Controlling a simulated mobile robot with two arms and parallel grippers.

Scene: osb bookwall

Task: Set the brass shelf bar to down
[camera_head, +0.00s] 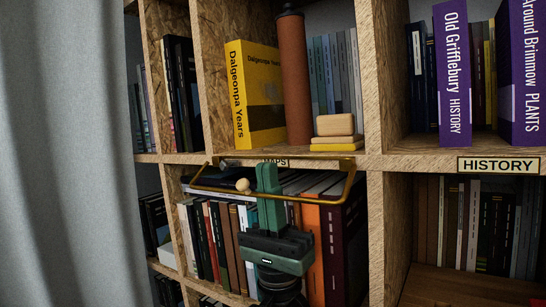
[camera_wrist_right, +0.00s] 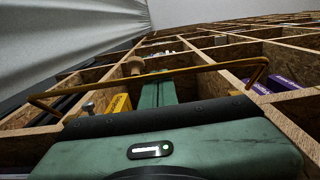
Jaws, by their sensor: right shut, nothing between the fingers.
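The brass shelf bar (camera_head: 318,199) is a thin U-shaped rail in front of the MAPS compartment in the head view. Its ends meet the shelf edge near the MAPS label, and its front length hangs a little below that edge. My left gripper is not in view.
Books fill the compartment (camera_head: 215,240) behind the bar. Above stand a yellow book (camera_head: 255,95), a reddish-brown cylinder (camera_head: 295,80) and small tan blocks (camera_head: 335,125). A wooden upright (camera_head: 375,230) is at right, a grey curtain (camera_head: 70,150) at left.

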